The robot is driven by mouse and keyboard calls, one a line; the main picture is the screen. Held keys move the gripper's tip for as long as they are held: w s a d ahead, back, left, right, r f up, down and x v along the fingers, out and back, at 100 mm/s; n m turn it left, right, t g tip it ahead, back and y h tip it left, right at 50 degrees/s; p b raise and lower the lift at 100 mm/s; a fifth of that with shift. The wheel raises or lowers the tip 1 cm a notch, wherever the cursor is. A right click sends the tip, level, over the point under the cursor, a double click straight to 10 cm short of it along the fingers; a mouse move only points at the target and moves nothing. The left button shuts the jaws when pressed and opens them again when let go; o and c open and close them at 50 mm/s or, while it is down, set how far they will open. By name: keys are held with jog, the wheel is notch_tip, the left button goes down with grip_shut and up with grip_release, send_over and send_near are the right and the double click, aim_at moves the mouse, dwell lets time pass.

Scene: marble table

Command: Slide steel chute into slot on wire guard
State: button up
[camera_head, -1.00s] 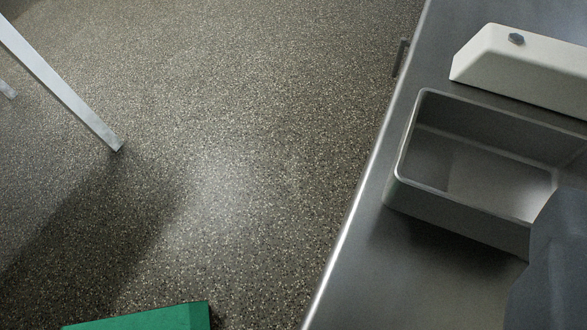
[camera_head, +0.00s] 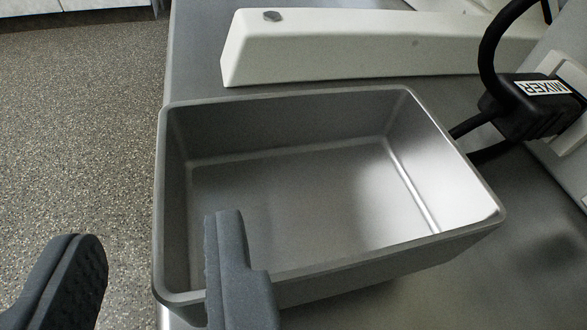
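My gripper (camera_head: 154,236) is open, its two dark fingers wide apart in the lower left, with nothing held between them. The left finger shows against the floor. The right finger overlaps the near-left part of a grey metal open-topped bin (camera_head: 390,262); I cannot tell whether it touches it. The bin's left wall shows between the fingers. The bin is empty and stands upright near the counter's left edge. I cannot make out a steel chute or a wire guard in this view.
The steel counter (camera_head: 500,285) has bare room at lower right. A long white machine part (camera_head: 330,50) lies behind the bin. A black plug marked MIXER (camera_head: 535,105), with thick black cable (camera_head: 489,45), is at right. Speckled floor (camera_head: 75,150) drops away at left.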

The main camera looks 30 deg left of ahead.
aim_at(159, 210)
jog(key=shift+b+x, duration=0.35)
jog(key=shift+x, duration=2.55)
jog(key=shift+r, duration=0.1)
grip_shut()
